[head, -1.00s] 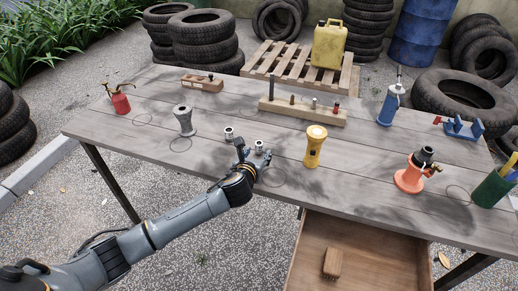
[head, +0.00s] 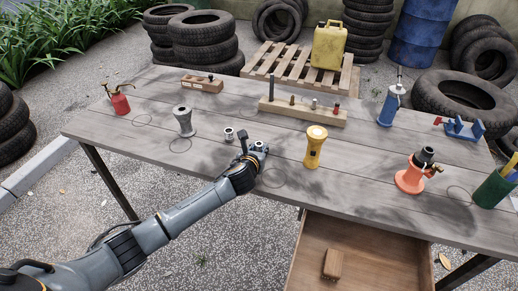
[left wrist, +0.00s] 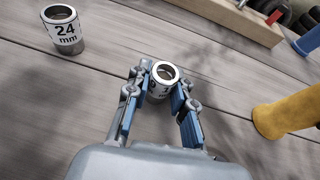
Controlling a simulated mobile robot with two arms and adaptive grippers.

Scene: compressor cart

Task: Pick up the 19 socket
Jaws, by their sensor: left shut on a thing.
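A small silver socket with a white label (left wrist: 160,80) stands on the table between the fingertips of my left gripper (left wrist: 159,88). Its label is partly hidden; a "1" shows on it. In the head view the same socket (head: 259,146) shows at the tip of my left gripper (head: 251,150). The left gripper is shut on this socket, which looks upright and at table height. A second socket, marked 24 mm (left wrist: 63,30), stands to the left, apart from the gripper, and also shows in the head view (head: 229,134). My right gripper is not in view.
A wooden block with pegs (head: 303,110) lies behind. An orange tool (head: 411,176) stands farther right. An open drawer (head: 360,255) hangs below the table's front.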

